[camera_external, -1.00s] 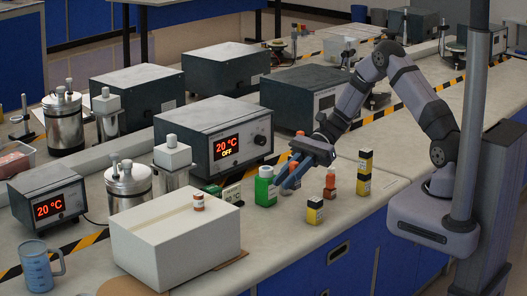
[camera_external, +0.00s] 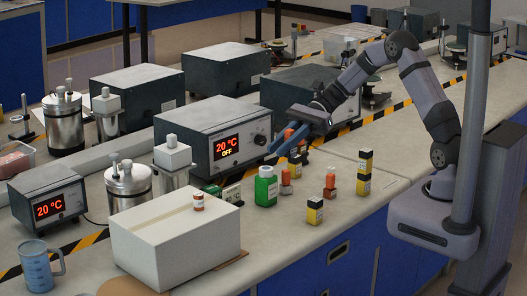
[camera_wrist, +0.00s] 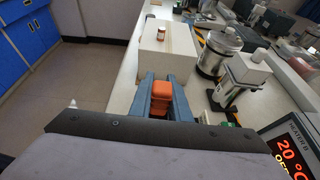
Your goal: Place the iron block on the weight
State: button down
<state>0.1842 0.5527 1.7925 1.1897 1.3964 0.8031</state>
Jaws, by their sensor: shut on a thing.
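My gripper (camera_external: 284,143), with blue fingers, is shut on an orange block (camera_wrist: 161,98) and is raised above the bench. In the wrist view the block sits between the two fingers; in the external view the fingers mostly hide it. No label shows which thing is the iron block or the weight. Small candidates stand on the bench: an orange-topped piece (camera_external: 286,176) below my gripper, a red-orange stack (camera_external: 330,185), a yellow-and-black block (camera_external: 315,211) and a taller yellow-and-black stack (camera_external: 364,172).
A green bottle (camera_external: 266,187) stands left of the orange-topped piece. A white box (camera_external: 175,245) with a small red-brown jar (camera_external: 198,202) on it is at front left. A heater unit (camera_external: 222,150) stands behind. The bench's right front is clear.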

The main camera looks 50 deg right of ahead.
jog(key=w+a+f+m+t+b, duration=0.1)
jog(key=w+m+t+b, duration=0.1)
jog(key=w, duration=0.4)
jog(key=w+a+f+m+t+b, duration=0.1)
jog(key=w+f+m+t, duration=0.1)
jog(key=w, duration=0.5)
notch_tip(320, 180, up, 4)
jog(key=f+m+t+h+b, duration=0.1)
jog(key=m+t+h+b, duration=0.3)
jog(key=m+t, duration=0.1)
send_over(213, 193)
jog(key=w, duration=0.5)
jog(key=shift+s+a+f, duration=0.1)
jog(key=shift+s+f, duration=0.1)
jog(key=shift+f, duration=3.4)
jog(key=shift+s+a+f, duration=0.1)
jog(key=shift+s+f, duration=0.05)
jog(key=shift+f, duration=3.45)
jog(key=shift+f, duration=0.2)
jog(key=c, duration=1.7)
grip_release()
jog(key=shift+o, duration=0.2)
jog(key=shift+r, duration=0.15)
